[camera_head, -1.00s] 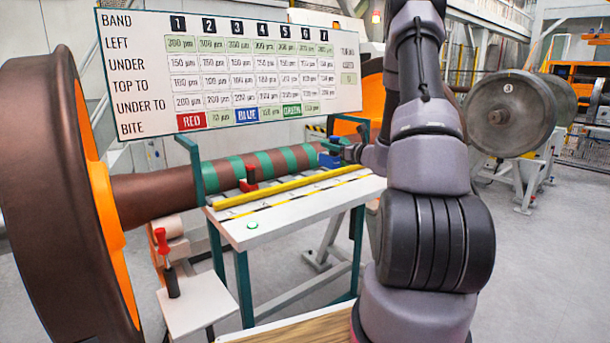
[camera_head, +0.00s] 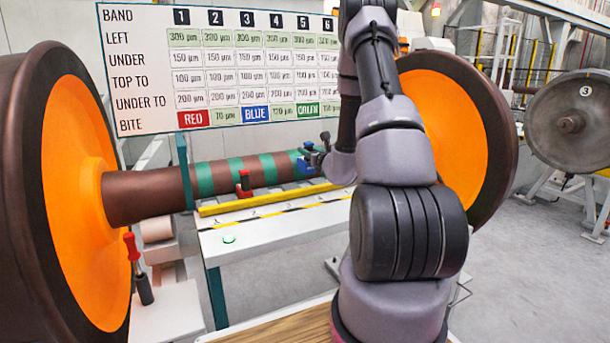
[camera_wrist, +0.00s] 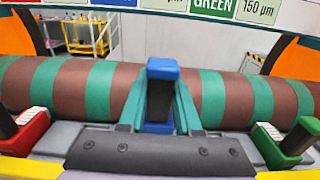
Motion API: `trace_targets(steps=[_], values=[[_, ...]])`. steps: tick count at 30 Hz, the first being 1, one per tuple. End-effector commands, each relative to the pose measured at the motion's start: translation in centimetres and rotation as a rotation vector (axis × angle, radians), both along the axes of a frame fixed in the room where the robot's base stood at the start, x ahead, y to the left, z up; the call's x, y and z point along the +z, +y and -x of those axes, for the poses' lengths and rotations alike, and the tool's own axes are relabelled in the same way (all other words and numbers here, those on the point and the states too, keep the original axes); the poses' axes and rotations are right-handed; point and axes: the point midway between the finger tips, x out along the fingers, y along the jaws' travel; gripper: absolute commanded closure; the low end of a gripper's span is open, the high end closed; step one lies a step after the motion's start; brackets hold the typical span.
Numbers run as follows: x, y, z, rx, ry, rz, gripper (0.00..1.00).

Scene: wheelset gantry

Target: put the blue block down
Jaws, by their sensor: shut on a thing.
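The blue block (camera_head: 307,169) is at the right part of the striped axle, partly hidden by my gripper (camera_head: 318,153) in the head view. In the wrist view, the blue block (camera_wrist: 161,72) stands upright in the middle, with a blue lower part in front of the green and brown axle. My gripper (camera_wrist: 160,112) is shut on it. I cannot tell whether the block touches the axle or the table below.
A red block (camera_head: 244,184) stands by the axle (camera_head: 150,196), left of the blue one. A green block (camera_wrist: 298,138) is at right in the wrist view. A yellow bar (camera_head: 265,199) runs along the white table (camera_head: 262,232). Large wheels (camera_head: 70,190) flank the axle.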

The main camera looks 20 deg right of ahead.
Motion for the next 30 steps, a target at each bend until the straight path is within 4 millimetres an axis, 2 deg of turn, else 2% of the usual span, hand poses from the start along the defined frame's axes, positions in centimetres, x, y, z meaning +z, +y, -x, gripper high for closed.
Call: trace_targets(steps=[1, 7, 13, 26, 27, 29, 30], values=[[-0.9, 0.0, 0.0, -0.001, 0.001, -0.003, 1.0], [-2.8, 0.0, 0.0, 0.001, -0.001, -0.001, 1.0], [-5.8, 0.0, 0.0, 0.001, 0.0, -0.001, 1.0], [-6.5, 0.0, 0.0, 0.0, -0.002, 0.0, 1.0], [-6.6, 0.0, 0.0, 0.001, -0.001, 0.0, 0.64], [-6.6, 0.0, 0.0, 0.001, -0.002, 0.0, 0.41], [-6.6, 0.0, 0.0, 0.001, -0.002, 0.0, 0.38]])
